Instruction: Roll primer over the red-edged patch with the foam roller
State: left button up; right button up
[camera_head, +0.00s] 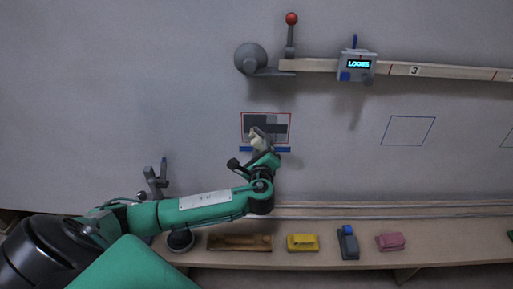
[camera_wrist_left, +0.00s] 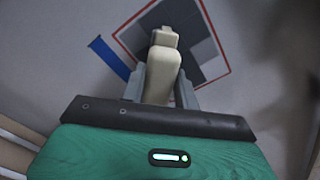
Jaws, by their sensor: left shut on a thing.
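The red-edged patch (camera_head: 283,119) is a square on the grey hull wall, with dark and lighter grey areas inside it. It also shows in the left wrist view (camera_wrist_left: 207,52). My left gripper (camera_head: 262,150) is at the patch's lower edge and shut on the foam roller (camera_head: 257,138), by its cream handle. In the left wrist view the cream part of the roller (camera_wrist_left: 162,72) stands between the two grey fingers and overlaps the patch. The roller's far end is hard to make out, so I cannot tell whether it touches the wall. My right gripper is out of view.
A blue strip (camera_head: 245,149) lies just under the patch. A shelf below holds a brown tray (camera_head: 238,243), a yellow block (camera_head: 302,243), a grey-blue tool (camera_head: 348,244) and a pink block (camera_head: 390,242). A wooden rail (camera_head: 440,71) with a display box (camera_head: 357,66) runs above.

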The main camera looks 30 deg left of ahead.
aim_at(251, 144)
pick_arm(q)
jog(key=shift+w+d, duration=2.25)
jog(key=shift+d, duration=1.35)
jog(key=shift+s+a+r+p, duration=0.3)
jog(key=shift+s+a+p, duration=0.15)
jog(key=shift+a+p, duration=0.3)
jog(key=shift+s+a+r+p, duration=0.4)
jog(key=shift+a+p, duration=0.3)
jog(key=shift+p, duration=0.1)
jog(key=shift+s+a+r+p, duration=0.25)
jog(key=shift+s+a+p, duration=0.2)
jog(key=shift+a+p, duration=0.3)
jog(key=shift+s+a+r+p, duration=0.3)
jog(key=shift+s+a+p, duration=0.4)
jog(key=shift+a, duration=0.25)
jog(key=shift+s+a+r+p, duration=0.3)
jog(key=shift+s+a+p, duration=0.15)
jog(key=shift+a+p, duration=0.45)
jog(key=shift+s+a+r+p, duration=0.3)
jog(key=shift+s+a+p, duration=0.35)
jog(key=shift+a, duration=0.35)
jog(key=shift+w+d+f, duration=0.1)
jog(key=shift+w+d, duration=0.35)
jog(key=shift+d, duration=0.25)
jog(key=w+d+r+p, duration=0.1)
jog(key=w+d+p, duration=0.1)
jog(key=d, duration=0.3)
jog(key=shift+w+d+r, duration=0.4)
jog(key=shift+w, duration=0.45)
